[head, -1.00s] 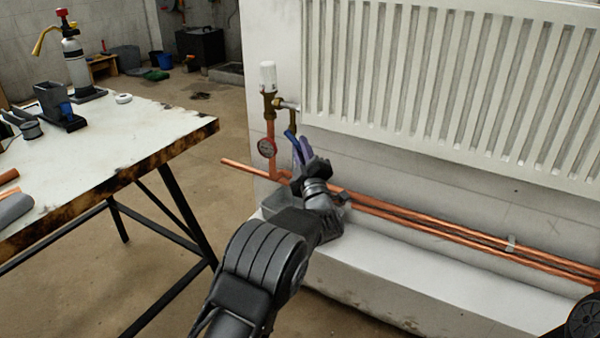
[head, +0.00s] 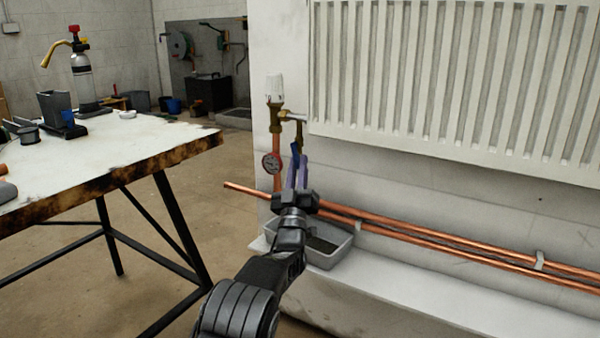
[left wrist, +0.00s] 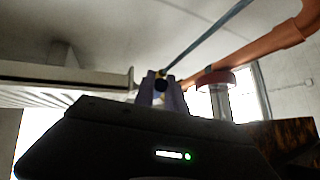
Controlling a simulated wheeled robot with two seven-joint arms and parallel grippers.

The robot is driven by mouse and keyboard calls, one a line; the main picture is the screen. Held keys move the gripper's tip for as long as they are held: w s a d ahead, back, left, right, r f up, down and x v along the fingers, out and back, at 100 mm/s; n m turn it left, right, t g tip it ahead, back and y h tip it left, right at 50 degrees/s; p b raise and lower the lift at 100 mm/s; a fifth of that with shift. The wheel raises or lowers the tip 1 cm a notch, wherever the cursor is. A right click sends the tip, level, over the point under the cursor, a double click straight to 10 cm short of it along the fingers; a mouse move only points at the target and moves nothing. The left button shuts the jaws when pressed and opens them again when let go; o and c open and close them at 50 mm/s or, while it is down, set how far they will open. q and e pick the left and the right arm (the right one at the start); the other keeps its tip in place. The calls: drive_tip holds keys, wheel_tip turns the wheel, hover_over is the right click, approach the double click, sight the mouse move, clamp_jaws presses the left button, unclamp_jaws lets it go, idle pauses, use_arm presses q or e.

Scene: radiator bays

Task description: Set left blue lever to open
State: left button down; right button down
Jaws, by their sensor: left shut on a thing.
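The blue lever (head: 295,150) hangs steeply down from the brass valve (head: 300,128) at the radiator's lower left corner. My left gripper (head: 298,170) reaches up from below with its purple fingers at the lever. It is shut on the blue lever, and the fingers hide the lever's lower end. In the left wrist view the lever is a thin blue bar (left wrist: 208,34) slanting down from the upper right to the purple fingers (left wrist: 162,90). My right gripper is not in view.
Copper pipes (head: 450,243) run low along the wall. A grey tray (head: 335,255) sits under my left wrist. A worn workbench (head: 120,150) stands at the left.

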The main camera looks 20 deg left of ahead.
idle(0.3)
use_arm(q)
drive_tip(key=c, duration=1.6)
unclamp_jaws()
drive_tip(key=shift+c, duration=0.2)
drive_tip(key=v, duration=0.8)
drive_tip(key=shift+p, duration=0.35)
drive_tip(key=shift+w+a, duration=0.1)
